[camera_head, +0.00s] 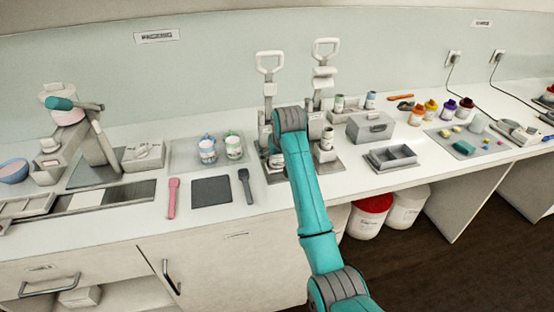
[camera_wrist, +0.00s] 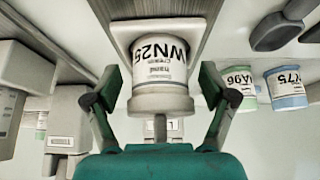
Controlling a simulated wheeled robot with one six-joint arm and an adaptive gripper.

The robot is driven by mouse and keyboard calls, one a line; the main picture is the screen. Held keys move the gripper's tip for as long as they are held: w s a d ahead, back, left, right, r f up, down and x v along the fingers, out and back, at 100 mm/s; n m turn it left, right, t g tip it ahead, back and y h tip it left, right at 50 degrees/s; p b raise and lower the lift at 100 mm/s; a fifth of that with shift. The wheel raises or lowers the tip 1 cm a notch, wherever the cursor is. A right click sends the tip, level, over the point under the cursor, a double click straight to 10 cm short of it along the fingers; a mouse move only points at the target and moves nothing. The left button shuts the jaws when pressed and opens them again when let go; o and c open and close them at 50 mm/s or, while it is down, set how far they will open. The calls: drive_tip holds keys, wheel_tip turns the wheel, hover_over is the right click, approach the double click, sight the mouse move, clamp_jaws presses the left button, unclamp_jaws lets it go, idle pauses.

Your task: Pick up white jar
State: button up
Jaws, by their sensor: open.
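A white jar (camera_wrist: 160,58) with the label WN25 fills the middle of the wrist view, where it appears upside down. It stands on a pale plate, with a short stem at its lid end. My gripper (camera_wrist: 160,83) is open, with one finger on each side of the jar. A gap shows between the jar and each finger. In the head view my arm hides the gripper. A white jar (camera_head: 327,139) stands on the right-hand press there; I cannot tell whether it is the same one.
A tray holds a blue-topped jar (camera_head: 207,151) and a green-topped jar (camera_head: 233,147). A dark spatula (camera_head: 245,187) and dark mat (camera_head: 211,191) lie left of my arm. A grey box (camera_head: 370,128) and shallow grey tray (camera_head: 390,157) are at right. Two presses stand close to my arm.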

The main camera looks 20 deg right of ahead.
drive_tip(key=shift+w+f, duration=0.15)
drive_tip(key=shift+f, duration=0.15)
drive_tip(key=c, duration=0.8)
drive_tip(key=shift+r, duration=0.15)
drive_tip(key=shift+c, duration=0.2)
wheel_tip(320, 180, up, 10)
drive_tip(key=shift+f, duration=0.1)
